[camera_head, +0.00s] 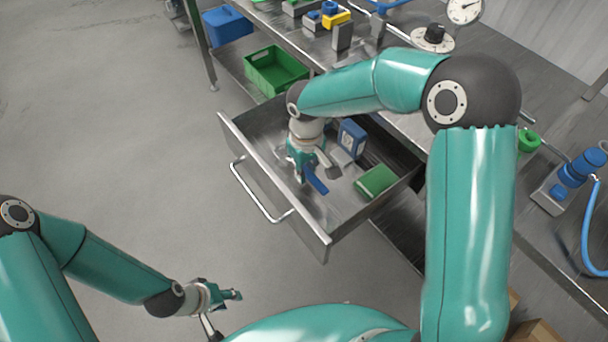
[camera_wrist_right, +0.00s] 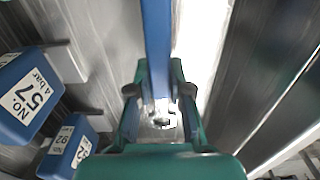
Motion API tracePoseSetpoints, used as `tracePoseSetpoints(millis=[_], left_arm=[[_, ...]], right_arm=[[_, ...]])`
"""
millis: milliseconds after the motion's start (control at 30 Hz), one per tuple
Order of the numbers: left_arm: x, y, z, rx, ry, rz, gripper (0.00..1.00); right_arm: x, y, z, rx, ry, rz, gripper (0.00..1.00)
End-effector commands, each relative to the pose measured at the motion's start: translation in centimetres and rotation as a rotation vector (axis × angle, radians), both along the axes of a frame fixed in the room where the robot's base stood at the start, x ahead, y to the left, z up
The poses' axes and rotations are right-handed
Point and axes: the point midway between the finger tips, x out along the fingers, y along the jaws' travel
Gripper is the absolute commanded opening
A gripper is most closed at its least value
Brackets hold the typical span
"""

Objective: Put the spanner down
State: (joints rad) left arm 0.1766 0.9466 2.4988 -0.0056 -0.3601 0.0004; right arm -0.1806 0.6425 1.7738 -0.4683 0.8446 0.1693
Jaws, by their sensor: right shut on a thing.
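My right gripper (camera_head: 307,170) reaches down inside the open metal drawer (camera_head: 268,181). It is shut on the blue spanner (camera_head: 316,181), whose blue end sticks out beside the fingers. In the right wrist view the spanner is a long blue bar (camera_wrist_right: 157,40) running up between the fingers of my right gripper (camera_wrist_right: 160,97). I cannot tell whether the spanner touches the drawer floor. My left gripper (camera_head: 230,296) is outside the drawer, over the grey floor at the lower left, away from the spanner; its finger opening is unclear.
In the drawer are a blue labelled block (camera_head: 352,138) and a green box (camera_head: 375,181). The wrist view shows two blue labelled blocks, one marked 57 (camera_wrist_right: 28,95). The drawer's front wall and handle (camera_head: 262,200) stand at its left. A green crate (camera_head: 275,72) is behind.

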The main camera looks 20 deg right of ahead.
Motion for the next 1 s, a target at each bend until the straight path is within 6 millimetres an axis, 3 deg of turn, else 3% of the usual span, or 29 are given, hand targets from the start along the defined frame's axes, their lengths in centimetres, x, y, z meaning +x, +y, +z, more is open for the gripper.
tracePoseSetpoints(millis=[133,467,500,633,1000], left_arm=[[0.0,0.0,-0.1,0.000,0.000,0.000,0.40],[0.0,0.0,-0.2,0.000,0.000,0.000,0.40],[0.0,0.0,-0.3,0.000,0.000,0.000,0.40],[0.0,0.0,-0.2,0.000,0.000,0.000,0.40],[0.0,0.0,0.0,0.000,0.000,0.000,0.40]], right_arm=[[0.0,0.0,-1.9,0.001,0.001,0.000,0.00],[0.0,0.0,-2.3,0.000,-0.001,0.000,0.00],[0.0,0.0,-2.3,0.000,0.000,0.000,0.21],[0.0,0.0,-2.3,0.000,0.000,0.000,0.42],[0.0,0.0,-2.0,0.000,-0.001,0.001,0.44]])
